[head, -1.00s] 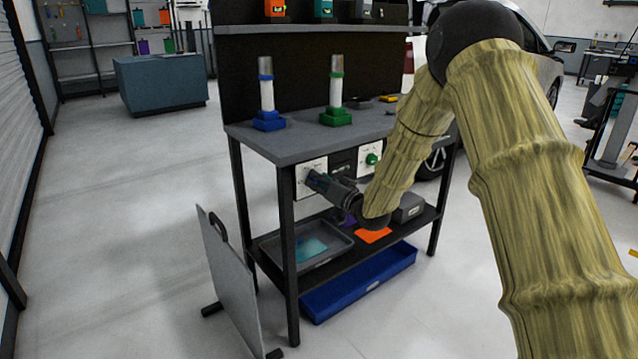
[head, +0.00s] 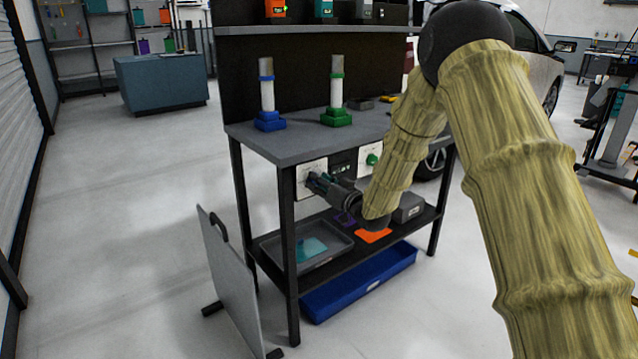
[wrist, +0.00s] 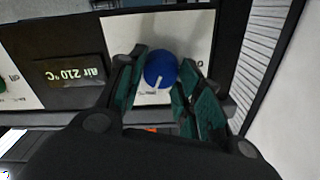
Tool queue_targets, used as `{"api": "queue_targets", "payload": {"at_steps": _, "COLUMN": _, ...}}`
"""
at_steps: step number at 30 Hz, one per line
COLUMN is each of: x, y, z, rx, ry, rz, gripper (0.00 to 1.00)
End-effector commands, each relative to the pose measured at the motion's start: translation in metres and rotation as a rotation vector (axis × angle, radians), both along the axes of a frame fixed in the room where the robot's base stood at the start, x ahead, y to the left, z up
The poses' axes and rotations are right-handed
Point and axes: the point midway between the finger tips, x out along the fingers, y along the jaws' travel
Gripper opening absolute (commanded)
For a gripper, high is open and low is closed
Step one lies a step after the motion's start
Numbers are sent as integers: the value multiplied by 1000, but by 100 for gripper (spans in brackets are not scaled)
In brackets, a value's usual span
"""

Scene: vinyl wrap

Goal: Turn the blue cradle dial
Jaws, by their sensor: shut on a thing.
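The blue dial (wrist: 160,70) with a white pointer line sits on a white panel (wrist: 196,30) in the wrist view. My gripper (wrist: 161,88) has its green-padded fingers on both sides of the dial and is shut on it. In the head view my gripper (head: 312,180) reaches the left white panel (head: 303,190) under the bench top and hides the dial. The blue cradle (head: 269,122) stands on the bench top above, holding a white tube. The green dial (head: 372,159) is on the right panel; its edge also shows in the wrist view (wrist: 2,87).
The green cradle (head: 336,117) stands on the bench. A grey tray (head: 270,251) is on the lower shelf, a blue bin (head: 330,304) below. A grey board (head: 235,290) stands at the left front.

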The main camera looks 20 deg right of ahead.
Motion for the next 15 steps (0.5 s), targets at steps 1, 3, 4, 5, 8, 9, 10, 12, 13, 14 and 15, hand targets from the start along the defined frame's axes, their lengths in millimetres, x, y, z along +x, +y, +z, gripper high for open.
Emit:
{"api": "queue_targets", "payload": {"at_steps": 1, "x": 1, "y": -2, "z": 4, "rx": -30, "ry": -16, "rz": -3, "gripper": 11}}
{"api": "queue_targets", "payload": {"at_steps": 3, "x": 1, "y": -1, "z": 4, "rx": -86, "ry": -35, "rz": -2, "gripper": 11}}
{"api": "queue_targets", "payload": {"at_steps": 4, "x": 1, "y": -1, "z": 4, "rx": -113, "ry": -44, "rz": -2, "gripper": 11}}
{"api": "queue_targets", "payload": {"at_steps": 5, "x": 1, "y": -1, "z": 4, "rx": -140, "ry": -54, "rz": -2, "gripper": 11}}
{"api": "queue_targets", "payload": {"at_steps": 8, "x": 1, "y": -1, "z": 5, "rx": -230, "ry": -87, "rz": -2, "gripper": 11}}
{"api": "queue_targets", "payload": {"at_steps": 9, "x": 1, "y": 0, "z": 5, "rx": -265, "ry": -101, "rz": -2, "gripper": 11}}
{"api": "queue_targets", "payload": {"at_steps": 10, "x": 1, "y": 0, "z": 5, "rx": -293, "ry": -111, "rz": -1, "gripper": 11}}
{"api": "queue_targets", "payload": {"at_steps": 12, "x": 1, "y": 0, "z": 5, "rx": -355, "ry": -133, "rz": -2, "gripper": 11}}
{"api": "queue_targets", "payload": {"at_steps": 13, "x": 1, "y": 0, "z": 5, "rx": -383, "ry": -143, "rz": -3, "gripper": 11}}
{"api": "queue_targets", "payload": {"at_steps": 14, "x": 1, "y": 0, "z": 5, "rx": -409, "ry": -153, "rz": -3, "gripper": 11}}
{"api": "queue_targets", "payload": {"at_steps": 15, "x": 1, "y": 1, "z": 5, "rx": -446, "ry": -167, "rz": -2, "gripper": 11}}
